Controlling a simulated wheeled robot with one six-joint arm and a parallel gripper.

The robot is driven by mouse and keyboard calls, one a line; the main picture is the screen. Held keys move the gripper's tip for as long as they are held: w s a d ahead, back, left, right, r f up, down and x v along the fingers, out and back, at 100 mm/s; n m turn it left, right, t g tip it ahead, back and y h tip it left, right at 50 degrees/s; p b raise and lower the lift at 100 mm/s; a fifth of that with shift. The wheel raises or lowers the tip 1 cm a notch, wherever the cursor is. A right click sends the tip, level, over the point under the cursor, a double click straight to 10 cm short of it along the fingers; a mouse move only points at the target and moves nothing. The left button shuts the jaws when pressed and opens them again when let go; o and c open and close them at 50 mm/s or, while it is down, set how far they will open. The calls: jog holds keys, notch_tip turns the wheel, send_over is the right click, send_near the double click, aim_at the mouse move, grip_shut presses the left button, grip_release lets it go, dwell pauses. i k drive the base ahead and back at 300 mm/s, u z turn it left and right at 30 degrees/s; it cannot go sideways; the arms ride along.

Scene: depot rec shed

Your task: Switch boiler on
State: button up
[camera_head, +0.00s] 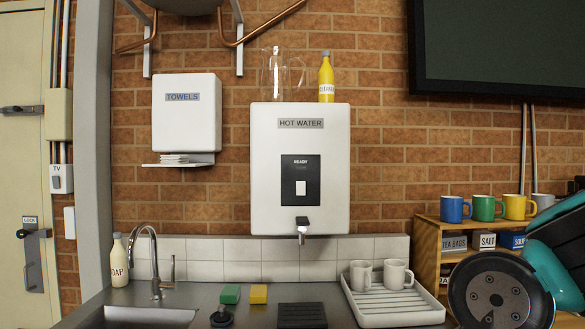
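The boiler (265,165) is a white wall box labelled HOT WATER, fixed to the brick wall in the middle of the head view. A black panel (314,175) on its front carries the word READY and a small white switch (300,188). I see no lit lamp on the panel, and the switch's position is too small to tell. A tap (302,229) sticks out below the boiler. Parts of my own arm show at the lower right, apart from the boiler. My gripper's fingers are not in view.
A glass jug (275,75) and a yellow bottle (326,78) stand on the boiler. Below are a sink tap (155,262), sponges, a dark drip mat (302,315) and a white tray (400,318) with two mugs. A mug shelf (427,240) stands right. Space before the boiler panel looks clear.

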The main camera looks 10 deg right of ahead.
aim_at(301, 185)
jog(key=z, duration=0.8)
jog(key=i, duration=1)
jog(key=u, duration=1.1)
